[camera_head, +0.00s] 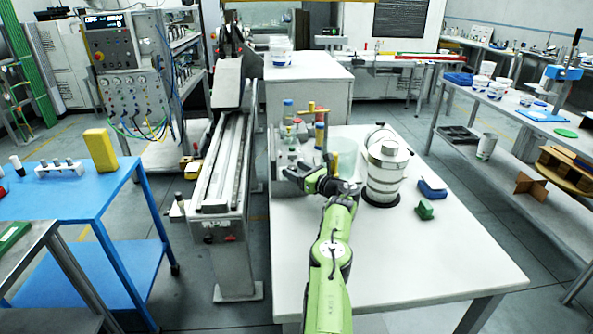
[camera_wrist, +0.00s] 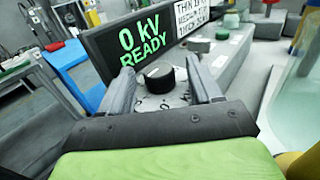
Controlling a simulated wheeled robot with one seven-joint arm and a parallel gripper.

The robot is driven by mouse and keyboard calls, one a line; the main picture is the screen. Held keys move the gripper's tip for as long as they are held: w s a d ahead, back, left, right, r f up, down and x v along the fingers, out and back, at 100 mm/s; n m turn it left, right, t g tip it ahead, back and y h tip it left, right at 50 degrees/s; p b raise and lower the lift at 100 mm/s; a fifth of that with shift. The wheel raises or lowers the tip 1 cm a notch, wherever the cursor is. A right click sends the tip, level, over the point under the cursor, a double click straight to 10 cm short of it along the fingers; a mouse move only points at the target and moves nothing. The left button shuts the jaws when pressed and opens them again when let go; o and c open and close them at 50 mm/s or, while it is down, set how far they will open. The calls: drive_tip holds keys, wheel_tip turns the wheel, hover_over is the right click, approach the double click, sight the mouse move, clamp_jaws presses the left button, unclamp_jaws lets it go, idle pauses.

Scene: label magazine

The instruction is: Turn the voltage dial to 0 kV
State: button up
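The voltage dial is a dark round knob (camera_wrist: 165,80) on a pale plate with small dark marks around it, in the wrist view. My gripper (camera_wrist: 163,90) is open, with one finger on each side of the dial and a visible gap to it. A black display (camera_wrist: 140,42) behind the dial reads "0 kV READY" in green. In the head view my gripper (camera_head: 302,176) is at the grey device on the white table (camera_head: 420,265); the dial itself is hidden or too small there.
A white sign (camera_wrist: 190,17) with black text stands beside the display, near a green button (camera_wrist: 222,33). A clear cylinder (camera_head: 343,152) and a banded metal vessel (camera_head: 385,175) stand right of my gripper. The table's front is clear.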

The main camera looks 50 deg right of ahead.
drive_tip(key=shift+w+r, duration=0.1)
drive_tip(key=shift+r, duration=0.05)
drive_tip(key=shift+s, duration=0.5)
drive_tip(key=s+p, duration=0.2)
drive_tip(key=s, duration=1.2)
drive_tip(key=shift+s, duration=0.4)
